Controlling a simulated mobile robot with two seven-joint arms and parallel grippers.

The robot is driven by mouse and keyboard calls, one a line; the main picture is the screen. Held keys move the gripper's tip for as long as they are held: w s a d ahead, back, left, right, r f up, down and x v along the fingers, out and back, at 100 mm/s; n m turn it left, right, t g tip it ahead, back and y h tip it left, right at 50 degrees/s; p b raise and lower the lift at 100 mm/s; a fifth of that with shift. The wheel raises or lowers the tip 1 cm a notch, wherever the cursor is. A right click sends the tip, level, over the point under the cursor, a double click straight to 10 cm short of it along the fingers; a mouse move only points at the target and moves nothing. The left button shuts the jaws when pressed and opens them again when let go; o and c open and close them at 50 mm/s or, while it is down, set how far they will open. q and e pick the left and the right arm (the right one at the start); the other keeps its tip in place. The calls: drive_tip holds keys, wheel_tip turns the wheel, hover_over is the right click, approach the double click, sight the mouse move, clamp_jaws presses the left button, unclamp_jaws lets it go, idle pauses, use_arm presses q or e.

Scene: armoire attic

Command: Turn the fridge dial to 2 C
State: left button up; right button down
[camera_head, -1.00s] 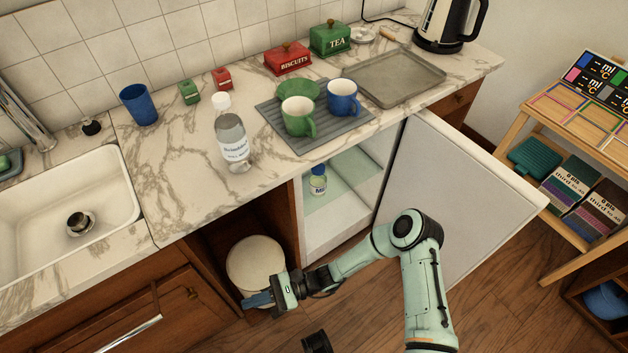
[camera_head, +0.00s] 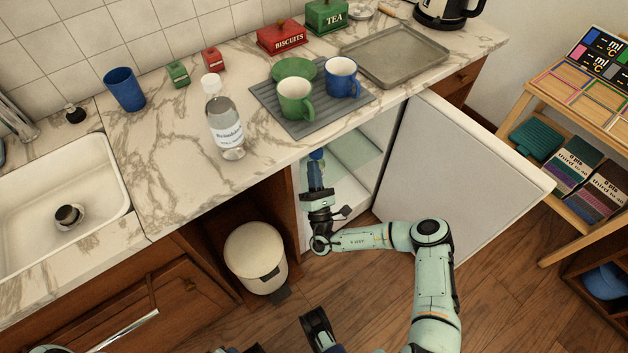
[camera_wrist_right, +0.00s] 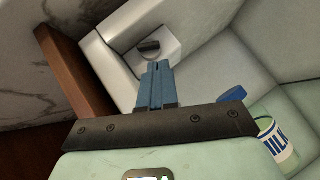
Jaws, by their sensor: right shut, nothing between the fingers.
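The fridge dial (camera_wrist_right: 149,47) is a dark knob on a pale plate on the fridge's inner wall, in the right wrist view. Its setting is too small to read. My right gripper (camera_wrist_right: 155,68) is shut and empty, its blue fingertips just below the dial in the picture; I cannot tell whether they touch it. In the head view, my right gripper (camera_head: 316,168) reaches into the open fridge at its left side, and the dial does not show. The white fridge door (camera_head: 455,185) stands wide open.
A milk jar (camera_wrist_right: 275,138) with a blue cap stands inside the fridge, right of my fingers. A brown cabinet edge (camera_wrist_right: 75,75) borders the fridge on the left. The marble counter (camera_head: 180,190) is above; a pale bin (camera_head: 257,250) stands left of the fridge.

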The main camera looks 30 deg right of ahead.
use_arm(q)
drive_tip(key=shift+w+a+f+b, duration=0.35)
drive_tip(key=shift+w+f, duration=0.1)
drive_tip(key=shift+w, duration=0.15)
use_arm(e)
drive_tip(key=shift+x, duration=2.25)
use_arm(q)
drive_tip(key=shift+s+d+r+p, duration=0.45)
drive_tip(key=shift+s+r+p, duration=0.15)
drive_tip(key=shift+s, duration=0.2)
use_arm(e)
drive_tip(key=shift+d+r+n+t+y, duration=0.15)
drive_tip(key=shift+n+t+y, duration=0.45)
drive_tip(key=shift+n+y, duration=0.6)
drive_tip(key=shift+d+f+n+t+y, duration=0.1)
drive_tip(key=shift+d+n+t+y, duration=0.1)
drive_tip(key=shift+n+t+y, duration=0.9)
